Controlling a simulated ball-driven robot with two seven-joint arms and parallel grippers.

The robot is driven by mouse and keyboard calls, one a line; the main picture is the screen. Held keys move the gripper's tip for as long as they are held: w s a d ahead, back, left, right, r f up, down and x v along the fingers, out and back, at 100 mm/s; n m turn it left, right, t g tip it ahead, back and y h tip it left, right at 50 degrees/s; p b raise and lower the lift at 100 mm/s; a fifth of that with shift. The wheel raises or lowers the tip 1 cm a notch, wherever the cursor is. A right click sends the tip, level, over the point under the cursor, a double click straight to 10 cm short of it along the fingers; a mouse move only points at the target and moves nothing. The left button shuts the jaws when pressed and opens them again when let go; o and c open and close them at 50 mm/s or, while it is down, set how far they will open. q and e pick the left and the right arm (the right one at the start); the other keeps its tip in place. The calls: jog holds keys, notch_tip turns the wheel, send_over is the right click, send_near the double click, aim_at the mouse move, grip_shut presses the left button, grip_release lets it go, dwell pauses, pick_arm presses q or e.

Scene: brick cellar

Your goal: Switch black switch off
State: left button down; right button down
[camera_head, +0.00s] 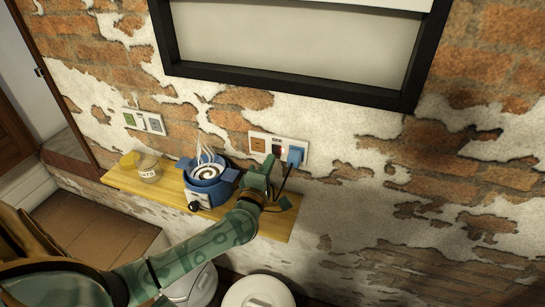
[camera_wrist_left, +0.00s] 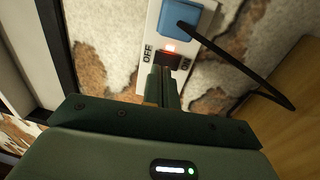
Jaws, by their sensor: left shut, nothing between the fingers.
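The switch also shows small in the head view (camera_head: 277,149). My left gripper (camera_wrist_left: 162,72) is shut and empty, its fingertips right at the switch's near edge; I cannot tell whether they touch it. In the head view the left gripper (camera_head: 268,162) is just below the plate. My right gripper is not in view.
A blue plug (camera_head: 295,156) with a black cable sits at the plate's right end. Below, a wooden shelf (camera_head: 273,225) carries a blue pot (camera_head: 213,186) and a jar (camera_head: 148,166). Another wall plate (camera_head: 143,121) is to the left. A framed panel (camera_head: 290,40) hangs above.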

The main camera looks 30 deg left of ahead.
aim_at(276, 148)
pick_arm(q)
jog(key=shift+x, duration=1.5)
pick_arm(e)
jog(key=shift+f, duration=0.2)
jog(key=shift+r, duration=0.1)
